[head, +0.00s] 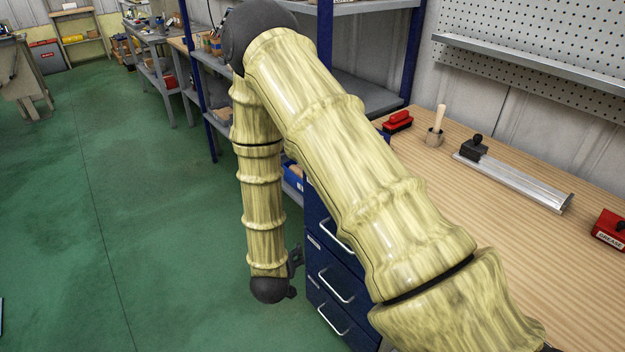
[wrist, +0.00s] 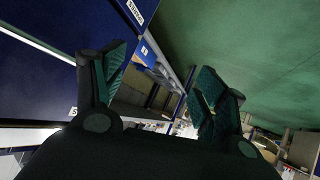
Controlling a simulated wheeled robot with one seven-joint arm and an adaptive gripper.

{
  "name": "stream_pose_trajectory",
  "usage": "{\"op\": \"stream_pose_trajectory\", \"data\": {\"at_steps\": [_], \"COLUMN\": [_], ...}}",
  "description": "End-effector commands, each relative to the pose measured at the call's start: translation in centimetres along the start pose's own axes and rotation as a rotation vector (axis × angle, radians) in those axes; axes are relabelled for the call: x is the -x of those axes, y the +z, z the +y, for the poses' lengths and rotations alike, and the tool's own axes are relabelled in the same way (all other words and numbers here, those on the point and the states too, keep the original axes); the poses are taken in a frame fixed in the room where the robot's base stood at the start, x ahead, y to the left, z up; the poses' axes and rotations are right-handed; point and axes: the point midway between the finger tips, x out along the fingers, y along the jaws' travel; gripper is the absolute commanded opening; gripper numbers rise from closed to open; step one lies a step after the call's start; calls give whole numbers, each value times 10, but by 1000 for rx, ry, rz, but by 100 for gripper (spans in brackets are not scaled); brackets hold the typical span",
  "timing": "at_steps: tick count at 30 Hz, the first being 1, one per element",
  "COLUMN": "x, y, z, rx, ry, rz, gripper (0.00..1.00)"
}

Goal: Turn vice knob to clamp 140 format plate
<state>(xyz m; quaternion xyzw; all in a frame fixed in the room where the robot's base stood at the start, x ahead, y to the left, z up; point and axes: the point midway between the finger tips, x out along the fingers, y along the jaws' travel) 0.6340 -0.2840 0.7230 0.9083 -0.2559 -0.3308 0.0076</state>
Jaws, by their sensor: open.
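On the wooden bench top in the head view lies a long silver metal device (head: 520,180) with a black block and a round black knob (head: 474,141) at its left end. It looks like the vice; I cannot make out a separate 140 format plate. My gripper (wrist: 160,92) is open and empty in the wrist view, its two dark green padded fingers apart. In the head view my arm hangs down left of the bench, beside the blue drawers, and the gripper is mostly hidden. The gripper is well below and away from the device.
Blue drawers (head: 334,284) with pale handles stand close to my gripper. The bench top (head: 480,230) also holds a red-and-black item (head: 398,121), a wooden-handled tool in a small pot (head: 436,130) and a red GREASE box (head: 611,229). Green floor (head: 130,200) is open at left.

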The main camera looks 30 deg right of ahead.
Motion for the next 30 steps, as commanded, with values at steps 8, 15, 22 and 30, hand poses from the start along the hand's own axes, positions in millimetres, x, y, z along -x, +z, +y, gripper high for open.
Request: {"op": "stream_pose_trajectory", "data": {"at_steps": [8,15,22,30], "x": [-18,22,67,81], "y": [-121,-190,-217,-225], "z": [7,29,43,53], "rx": [-198,-362,-462,-488], "ry": [318,628,842,911], "rz": [335,485,508,501], "gripper": [72,72,72,72]}}
